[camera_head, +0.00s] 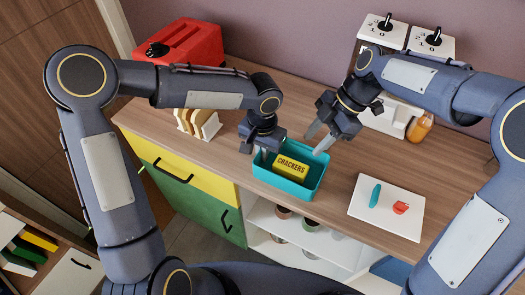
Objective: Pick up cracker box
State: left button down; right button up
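The yellow cracker box (290,168), with dark "CRACKERS" lettering, lies in a teal open bin (284,187) on the wooden counter. My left gripper (262,153) points down over the bin's left side, close to the left end of the box. Its fingers are small and partly dark, so I cannot tell their gap or whether they touch the box.
A red toaster-like appliance (185,43) and a rack with bread slices (198,122) stand to the left. A white board (388,220) with a teal item and a red item lies at right. An orange bottle (420,127) and white dispensers stand behind.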

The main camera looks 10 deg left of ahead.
jog(key=o, duration=0.3)
jog(key=shift+s+r, duration=0.1)
jog(key=shift+s, duration=0.05)
jog(key=m+t+h, duration=0.2)
jog(key=m+t, duration=0.1)
jog(key=m, duration=0.6)
send_near(292, 166)
jog(key=shift+t, duration=0.3)
jog(key=f, duration=0.4)
jog(key=shift+s+a, duration=0.25)
jog(key=shift+s, duration=0.1)
jog(key=x, duration=0.4)
jog(key=shift+w+a, duration=0.3)
jog(key=shift+a, duration=0.05)
jog(key=shift+a+f, duration=0.15)
jog(key=shift+f, duration=0.45)
jog(key=shift+w+f, duration=0.1)
jog(key=shift+f, duration=0.1)
